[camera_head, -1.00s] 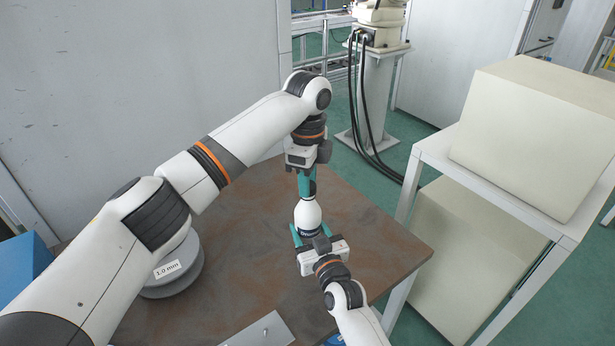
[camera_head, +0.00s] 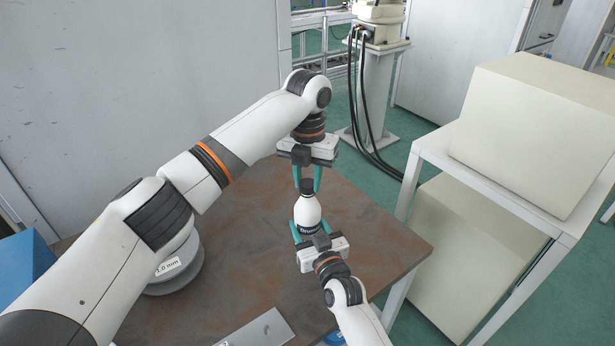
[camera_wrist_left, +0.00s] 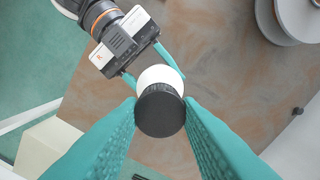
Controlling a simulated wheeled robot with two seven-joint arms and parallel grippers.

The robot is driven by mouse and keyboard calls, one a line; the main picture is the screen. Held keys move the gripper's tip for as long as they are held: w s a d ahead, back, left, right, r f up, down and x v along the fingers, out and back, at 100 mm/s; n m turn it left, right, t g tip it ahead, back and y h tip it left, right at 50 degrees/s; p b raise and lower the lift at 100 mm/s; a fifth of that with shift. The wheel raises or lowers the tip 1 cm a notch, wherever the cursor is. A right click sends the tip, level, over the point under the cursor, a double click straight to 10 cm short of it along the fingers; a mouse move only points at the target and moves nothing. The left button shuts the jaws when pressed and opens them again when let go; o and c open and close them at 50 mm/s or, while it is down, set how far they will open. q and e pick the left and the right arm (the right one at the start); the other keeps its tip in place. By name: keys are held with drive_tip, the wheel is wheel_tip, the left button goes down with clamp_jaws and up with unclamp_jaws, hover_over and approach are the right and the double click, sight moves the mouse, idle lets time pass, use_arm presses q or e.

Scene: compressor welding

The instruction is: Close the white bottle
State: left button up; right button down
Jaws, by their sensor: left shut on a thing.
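The white bottle (camera_head: 308,214) stands upright above the brown table, with a black cap (camera_head: 307,188) at its top. My left gripper (camera_head: 307,184) points down from above and is shut on the cap, a teal finger on each side. In the left wrist view the round cap (camera_wrist_left: 160,111) sits between the fingertips and hides most of the white bottle (camera_wrist_left: 158,74). My right gripper (camera_head: 309,227) comes from the near side and is shut on the bottle's body. The cap hides the bottle's neck, so how tightly it sits cannot be told.
The brown table (camera_head: 370,245) has free room around the bottle. A grey round object labelled 1.0 mm (camera_head: 175,272) and a metal plate (camera_head: 258,330) lie on it. A white rack with beige boxes (camera_head: 540,130) stands at the right, beyond the table edge.

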use_arm(q)
drive_tip(key=shift+m, duration=0.7)
drive_tip(key=o, duration=0.9)
drive_tip(key=shift+o, duration=0.2)
drive_tip(key=shift+r, duration=2.3)
drive_tip(key=shift+c, duration=0.4)
